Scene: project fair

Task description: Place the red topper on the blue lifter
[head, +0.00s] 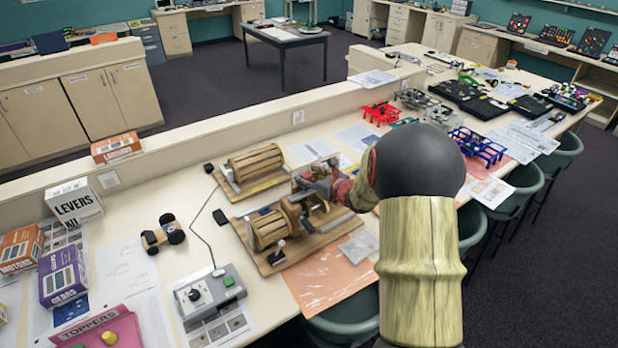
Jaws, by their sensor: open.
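A blue frame-like structure (478,146), which looks like the blue lifter, stands on the right part of the long table, beyond my arm. A pink holder labelled TOPPERS (118,330) is at the bottom left, cut off by the picture edge, with a yellow piece on it. I cannot make out a red topper for certain. My gripper (305,184) is open above the wooden drum devices near the table's middle, left of the blue lifter and well away from it. My arm hides part of the table.
Wooden drum devices (268,229) stand below and beside my gripper. A grey control box (208,295) with a cable sits in front. A red frame (380,113) stands farther back. Boxes, including LEVERS KIT (74,203), line the left. Green chairs (520,190) line the right edge.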

